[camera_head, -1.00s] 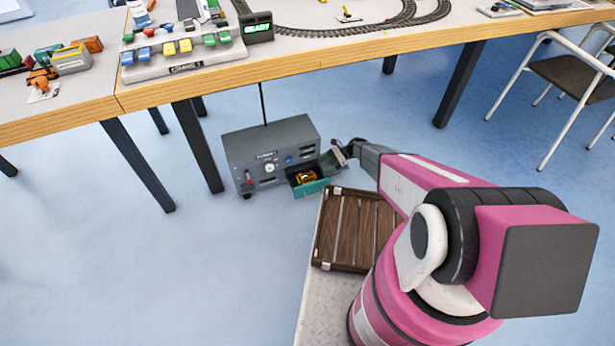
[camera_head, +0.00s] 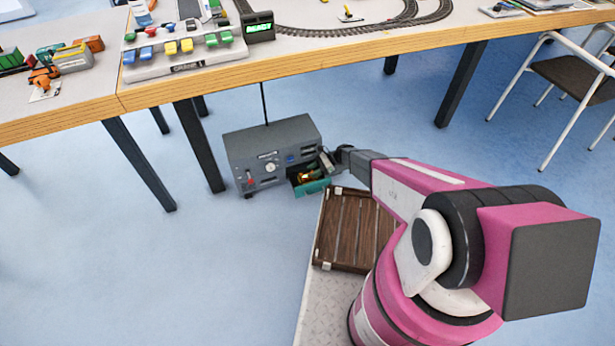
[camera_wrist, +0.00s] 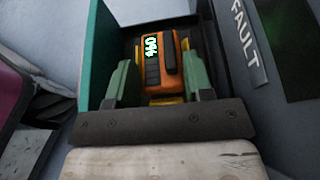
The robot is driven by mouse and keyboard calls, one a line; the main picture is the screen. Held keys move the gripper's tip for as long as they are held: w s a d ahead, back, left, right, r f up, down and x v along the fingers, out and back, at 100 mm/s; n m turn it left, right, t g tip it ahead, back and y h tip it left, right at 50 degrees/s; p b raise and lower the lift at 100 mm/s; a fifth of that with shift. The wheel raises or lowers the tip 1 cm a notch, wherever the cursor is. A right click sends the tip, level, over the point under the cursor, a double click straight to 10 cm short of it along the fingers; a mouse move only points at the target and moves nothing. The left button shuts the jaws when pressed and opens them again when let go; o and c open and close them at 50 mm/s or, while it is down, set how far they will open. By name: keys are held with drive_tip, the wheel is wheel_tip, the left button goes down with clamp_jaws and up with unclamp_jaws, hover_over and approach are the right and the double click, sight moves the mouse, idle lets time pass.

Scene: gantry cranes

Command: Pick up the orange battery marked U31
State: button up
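The orange battery (camera_wrist: 160,62) lies in a teal drawer (camera_wrist: 100,50) in the wrist view. It has a dark ribbed face and a small lit green-white label that I cannot read surely. My gripper (camera_wrist: 160,75) has its two green fingers inside the drawer, one on each side of the battery. The fingers look open around it, with narrow dark gaps; I cannot see clear contact. In the head view the pulled-out drawer (camera_head: 312,187) is at the front of a grey box (camera_head: 272,150), and my gripper (camera_head: 328,160) is at its right, mostly small and hidden.
The grey box with knobs stands on the blue floor under the table (camera_head: 350,52). A brown slatted wooden tray (camera_head: 343,230) lies close in front of the drawer. The drawer walls and box front, marked FAULT (camera_wrist: 245,40), are close around my fingers.

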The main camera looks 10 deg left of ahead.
drive_tip(key=c, duration=0.5)
drive_tip(key=shift+o, duration=0.2)
drive_tip(key=shift+r, duration=0.1)
wheel_tip(320, 180, up, 18)
idle(0.3)
